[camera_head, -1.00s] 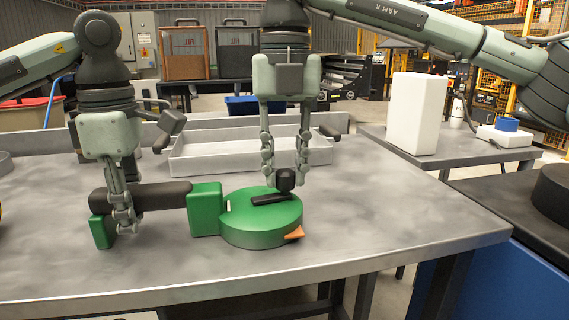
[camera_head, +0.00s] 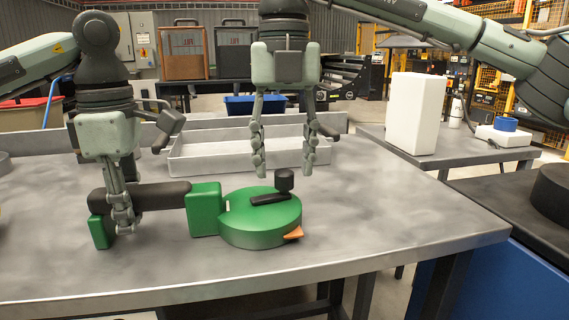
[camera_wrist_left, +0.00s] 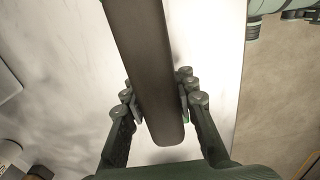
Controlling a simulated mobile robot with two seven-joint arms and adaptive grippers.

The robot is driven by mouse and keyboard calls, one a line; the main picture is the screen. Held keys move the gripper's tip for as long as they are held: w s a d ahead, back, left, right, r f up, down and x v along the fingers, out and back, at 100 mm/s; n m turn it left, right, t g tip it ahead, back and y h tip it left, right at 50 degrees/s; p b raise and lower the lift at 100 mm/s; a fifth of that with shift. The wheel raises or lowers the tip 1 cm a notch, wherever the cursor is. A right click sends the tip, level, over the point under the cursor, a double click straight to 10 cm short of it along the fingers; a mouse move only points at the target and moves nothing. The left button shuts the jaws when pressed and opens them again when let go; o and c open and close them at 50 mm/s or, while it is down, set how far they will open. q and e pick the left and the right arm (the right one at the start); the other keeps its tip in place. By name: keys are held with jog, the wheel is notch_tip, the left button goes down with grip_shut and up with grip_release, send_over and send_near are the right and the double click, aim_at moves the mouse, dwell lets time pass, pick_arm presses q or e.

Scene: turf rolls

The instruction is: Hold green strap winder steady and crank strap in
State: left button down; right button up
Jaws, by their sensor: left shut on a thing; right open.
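The green strap winder (camera_head: 258,228) lies on the grey table, with a round drum, a green block and a dark bar handle (camera_head: 163,195) running left to a green end piece. On top of the drum is a black crank arm (camera_head: 268,199) with an upright black knob (camera_head: 284,180). An orange strap end (camera_head: 294,233) shows at the drum's front right. My left gripper (camera_head: 122,222) is shut on the handle; the left wrist view shows its fingers on both sides of the handle (camera_wrist_left: 145,60). My right gripper (camera_head: 284,172) is open and empty, its fingers apart around and slightly above the knob.
A shallow grey tray (camera_head: 190,169) stands behind the winder. A side table at the right holds a white block (camera_head: 414,113) and a blue roll (camera_head: 506,124). The table (camera_head: 400,210) right of the winder is clear.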

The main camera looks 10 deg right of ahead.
aim_at(284, 171)
pick_arm(q)
jog(key=shift+f, duration=0.15)
pick_arm(e)
notch_tip(284, 171, up, 11)
jog(key=shift+f, duration=0.15)
pick_arm(q)
jog(key=c, duration=1.5)
grip_release()
jog(key=o, duration=0.4)
jog(key=shift+c, duration=0.2)
